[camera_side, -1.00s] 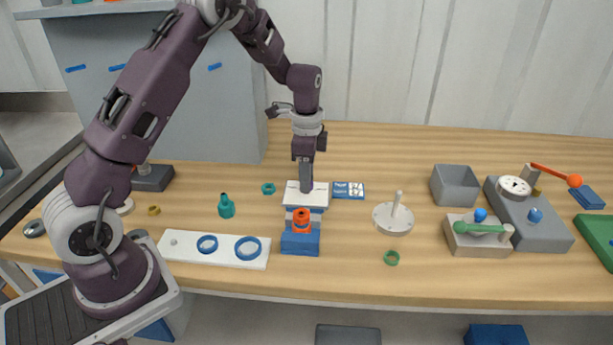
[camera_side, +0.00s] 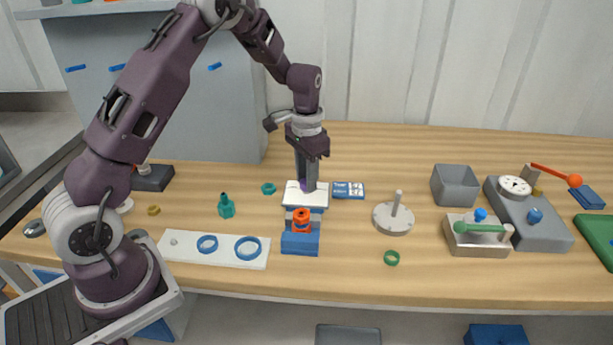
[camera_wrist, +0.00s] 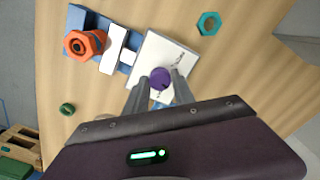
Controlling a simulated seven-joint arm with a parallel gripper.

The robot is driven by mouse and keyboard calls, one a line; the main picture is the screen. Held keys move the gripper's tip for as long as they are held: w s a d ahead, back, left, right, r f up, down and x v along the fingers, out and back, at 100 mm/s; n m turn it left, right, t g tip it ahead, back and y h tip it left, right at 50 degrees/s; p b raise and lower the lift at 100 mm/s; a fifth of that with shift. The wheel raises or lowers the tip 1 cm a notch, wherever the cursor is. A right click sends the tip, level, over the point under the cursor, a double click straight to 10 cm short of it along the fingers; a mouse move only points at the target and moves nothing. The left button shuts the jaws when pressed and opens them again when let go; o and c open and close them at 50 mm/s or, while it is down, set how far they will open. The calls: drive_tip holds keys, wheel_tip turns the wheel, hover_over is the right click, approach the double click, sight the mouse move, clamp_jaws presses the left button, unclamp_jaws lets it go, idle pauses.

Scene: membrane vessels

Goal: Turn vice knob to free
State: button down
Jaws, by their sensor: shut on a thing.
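The purple vice knob (camera_wrist: 160,78) shows in the wrist view between my two fingertips, above a white plate (camera_wrist: 172,59). In the side view my gripper (camera_side: 307,183) points straight down over the white plate (camera_side: 293,195), and only a little purple shows at the fingertips. My gripper is shut on the knob, with one finger on each side, as the wrist view shows (camera_wrist: 160,85). The blue vice body (camera_side: 300,244) stands at the front of the plate, with an orange threaded part (camera_side: 301,221) held at it.
A white board with blue rings (camera_side: 226,254) lies front left. A grey disc with a peg (camera_side: 393,218) stands to the right.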

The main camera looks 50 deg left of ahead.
drive_tip(key=n, duration=0.4)
drive_tip(key=shift+n, duration=0.3)
drive_tip(key=n, duration=0.3)
drive_tip(key=shift+n, duration=0.4)
drive_tip(key=n, duration=0.3)
drive_tip(key=shift+n, duration=1.9)
drive_tip(key=c, duration=1.1)
unclamp_jaws()
drive_tip(key=shift+o, duration=0.2)
